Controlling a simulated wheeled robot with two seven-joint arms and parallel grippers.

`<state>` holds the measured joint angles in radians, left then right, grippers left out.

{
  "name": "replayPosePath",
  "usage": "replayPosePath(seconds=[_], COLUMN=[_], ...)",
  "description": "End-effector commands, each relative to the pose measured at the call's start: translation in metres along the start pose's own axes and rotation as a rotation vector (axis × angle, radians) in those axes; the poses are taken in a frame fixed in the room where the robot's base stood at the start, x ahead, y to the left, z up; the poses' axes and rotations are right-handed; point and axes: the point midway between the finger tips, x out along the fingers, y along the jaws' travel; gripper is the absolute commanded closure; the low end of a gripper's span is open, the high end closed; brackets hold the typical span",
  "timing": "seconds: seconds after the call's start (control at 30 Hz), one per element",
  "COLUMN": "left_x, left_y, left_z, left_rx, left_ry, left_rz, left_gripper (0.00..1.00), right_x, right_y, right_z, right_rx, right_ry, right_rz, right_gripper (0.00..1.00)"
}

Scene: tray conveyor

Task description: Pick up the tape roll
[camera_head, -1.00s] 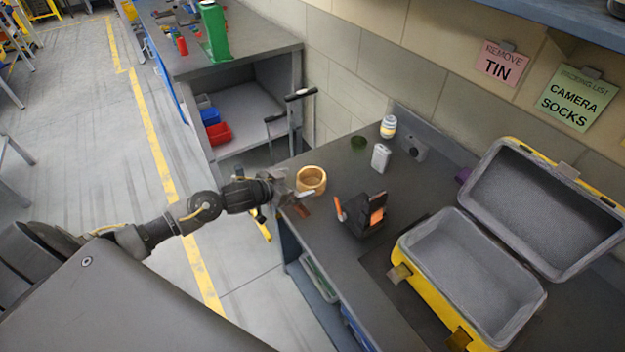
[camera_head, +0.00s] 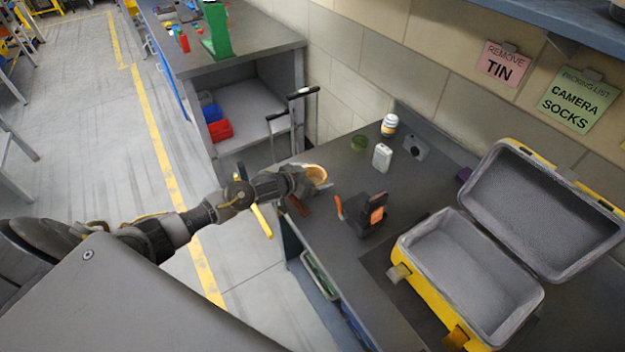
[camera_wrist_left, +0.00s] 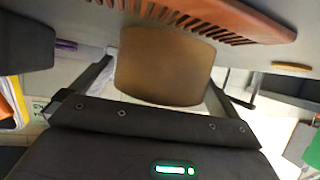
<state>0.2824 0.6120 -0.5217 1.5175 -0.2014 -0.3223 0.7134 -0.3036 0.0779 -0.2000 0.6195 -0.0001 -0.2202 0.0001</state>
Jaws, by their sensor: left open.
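The tan tape roll (camera_head: 317,174) stands at the near left end of the grey workbench in the head view, partly hidden by my left gripper (camera_head: 303,182). In the left wrist view the tape roll (camera_wrist_left: 165,66) fills the middle, with the fingers of my left gripper (camera_wrist_left: 160,85) spread on either side of it. The left gripper is open, and I cannot tell whether a finger touches the roll. My right gripper does not show.
A brown comb-like object (camera_wrist_left: 220,18) lies close to the roll. A black and orange item (camera_head: 366,213) stands to its right. An open yellow case (camera_head: 425,297) takes the bench's right part. A white box (camera_head: 382,157) and a bottle (camera_head: 389,125) stand behind.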

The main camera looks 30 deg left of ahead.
Motion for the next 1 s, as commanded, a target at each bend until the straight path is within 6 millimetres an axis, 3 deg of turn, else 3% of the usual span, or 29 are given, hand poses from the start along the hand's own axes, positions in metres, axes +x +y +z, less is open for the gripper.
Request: replayPosePath(seconds=[0.07,0.37,0.77,0.93,1.0], left_x=[0.000,0.000,-0.003,-0.013,-0.027], left_y=[0.000,0.000,0.000,-0.001,0.002], left_z=[0.000,0.000,-0.007,-0.028,-0.034], left_rx=[0.000,0.000,0.000,0.002,0.002], left_ry=[0.000,0.000,0.003,0.007,0.002], left_rz=[0.000,0.000,0.000,-0.001,0.001], left_gripper=[0.03,0.42,0.43,0.43,0.43], right_x=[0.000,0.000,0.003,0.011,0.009], right_y=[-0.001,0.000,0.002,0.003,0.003], right_z=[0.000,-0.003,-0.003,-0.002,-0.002], right_rx=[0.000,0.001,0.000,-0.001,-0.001], right_ry=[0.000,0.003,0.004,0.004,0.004], right_rz=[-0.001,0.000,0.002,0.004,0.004], right_gripper=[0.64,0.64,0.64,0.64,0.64])
